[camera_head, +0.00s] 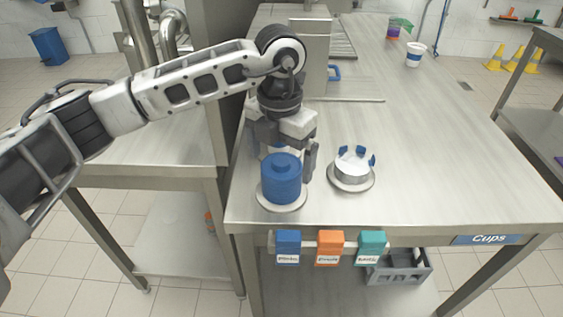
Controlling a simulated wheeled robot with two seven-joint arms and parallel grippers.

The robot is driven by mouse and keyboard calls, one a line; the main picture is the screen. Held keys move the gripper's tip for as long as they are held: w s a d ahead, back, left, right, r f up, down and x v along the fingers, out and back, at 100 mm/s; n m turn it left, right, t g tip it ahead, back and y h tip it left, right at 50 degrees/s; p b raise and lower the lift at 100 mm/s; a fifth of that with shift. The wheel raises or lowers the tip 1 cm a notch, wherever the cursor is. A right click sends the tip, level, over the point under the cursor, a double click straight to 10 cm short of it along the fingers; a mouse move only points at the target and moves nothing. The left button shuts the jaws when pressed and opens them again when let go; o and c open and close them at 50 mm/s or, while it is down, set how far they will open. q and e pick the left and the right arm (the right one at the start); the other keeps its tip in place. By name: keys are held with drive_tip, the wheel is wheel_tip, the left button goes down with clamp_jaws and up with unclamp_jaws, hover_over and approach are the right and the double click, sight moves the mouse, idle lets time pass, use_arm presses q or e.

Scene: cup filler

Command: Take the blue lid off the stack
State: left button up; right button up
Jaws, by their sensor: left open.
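The stack of blue lids (281,186) stands upright on a round metal base near the front left of the steel table. Its top lid (282,163) has a small raised knob. My left gripper (283,152) is open and points down just above and behind the stack. One finger shows to the right of the stack's top; the other is at its left and partly hidden. I cannot tell whether the fingers touch a lid. My right gripper is not in view.
A round metal holder (351,178) with blue clips stands right of the stack. A white and blue cup (414,58) and a purple and green one (394,30) are at the back right. Labelled blue, orange and teal boxes (330,243) hang at the front edge. The table's right side is clear.

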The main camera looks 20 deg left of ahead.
use_arm(q)
drive_tip(key=c, duration=1.1)
drive_tip(key=shift+o, duration=0.2)
drive_tip(key=shift+r, duration=0.1)
drive_tip(key=shift+r, duration=0.25)
wheel_tip(320, 180, up, 2)
drive_tip(key=shift+r, duration=0.1)
drive_tip(key=w+d+r, duration=0.9)
drive_tip(key=w+r, duration=0.1)
drive_tip(key=shift+d, duration=0.35)
drive_tip(key=shift+w, duration=0.1)
